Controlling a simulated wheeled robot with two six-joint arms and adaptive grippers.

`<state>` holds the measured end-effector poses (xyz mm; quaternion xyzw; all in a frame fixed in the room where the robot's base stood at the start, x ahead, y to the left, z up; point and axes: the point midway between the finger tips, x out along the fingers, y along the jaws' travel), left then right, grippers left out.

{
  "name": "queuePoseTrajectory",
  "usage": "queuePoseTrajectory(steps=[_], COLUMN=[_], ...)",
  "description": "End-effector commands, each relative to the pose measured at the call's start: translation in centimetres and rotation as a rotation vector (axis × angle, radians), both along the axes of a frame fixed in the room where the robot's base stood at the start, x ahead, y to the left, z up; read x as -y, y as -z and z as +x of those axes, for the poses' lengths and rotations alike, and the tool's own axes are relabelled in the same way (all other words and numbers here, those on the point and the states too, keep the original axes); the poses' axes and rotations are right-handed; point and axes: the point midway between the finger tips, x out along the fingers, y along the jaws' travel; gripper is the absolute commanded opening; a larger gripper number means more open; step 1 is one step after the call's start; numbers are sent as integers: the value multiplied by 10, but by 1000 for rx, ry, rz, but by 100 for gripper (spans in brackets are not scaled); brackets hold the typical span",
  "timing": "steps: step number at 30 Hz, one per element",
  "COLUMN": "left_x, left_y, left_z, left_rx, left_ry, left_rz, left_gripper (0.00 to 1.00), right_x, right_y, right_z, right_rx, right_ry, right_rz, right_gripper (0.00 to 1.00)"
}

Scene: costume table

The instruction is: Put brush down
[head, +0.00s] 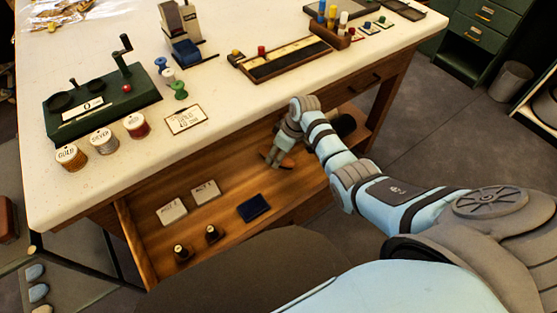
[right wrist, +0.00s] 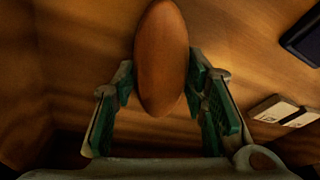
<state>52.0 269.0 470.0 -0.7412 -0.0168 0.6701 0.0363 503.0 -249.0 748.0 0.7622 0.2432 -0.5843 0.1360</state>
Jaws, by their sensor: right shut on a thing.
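The brush shows in the right wrist view as a smooth brown oval body (right wrist: 161,60) between my right gripper's green-padded fingers (right wrist: 165,110). In the head view my right gripper (head: 276,158) reaches down into the open wooden drawer (head: 160,230), and only a small orange-brown part of the brush (head: 288,163) shows by its fingers. The gripper is shut on the brush. The brush is low over the drawer's floor; I cannot tell whether it touches it. Its bristles are not visible. My left gripper is in neither view.
In the drawer lie two pale labelled boxes (head: 172,211), a dark blue pad (head: 254,207) and two small dark-topped bottles (head: 182,252). Bare drawer floor shows around the gripper. The white tabletop (head: 230,90) overhangs the drawer, with labelled spools (head: 103,140) near its edge.

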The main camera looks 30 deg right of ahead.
Motion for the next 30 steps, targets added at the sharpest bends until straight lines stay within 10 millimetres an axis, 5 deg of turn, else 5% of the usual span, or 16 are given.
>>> queuePoseTrajectory(steps=[9, 10, 14, 24, 30], left_x=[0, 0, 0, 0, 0], left_y=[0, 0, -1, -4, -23], left_z=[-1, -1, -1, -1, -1], left_rx=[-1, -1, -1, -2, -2], left_ry=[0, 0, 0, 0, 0], left_rz=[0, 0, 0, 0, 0], left_gripper=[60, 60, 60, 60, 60], right_x=[0, 0, 0, 0, 7], right_y=[1, 1, 0, -4, -39], right_z=[0, 0, 0, 0, -6], right_rx=[0, 0, 0, 2, 4], right_ry=[0, 0, 0, 1, 1], right_rz=[-1, -1, -1, -1, -3], right_gripper=[0, 41, 60, 60, 60])
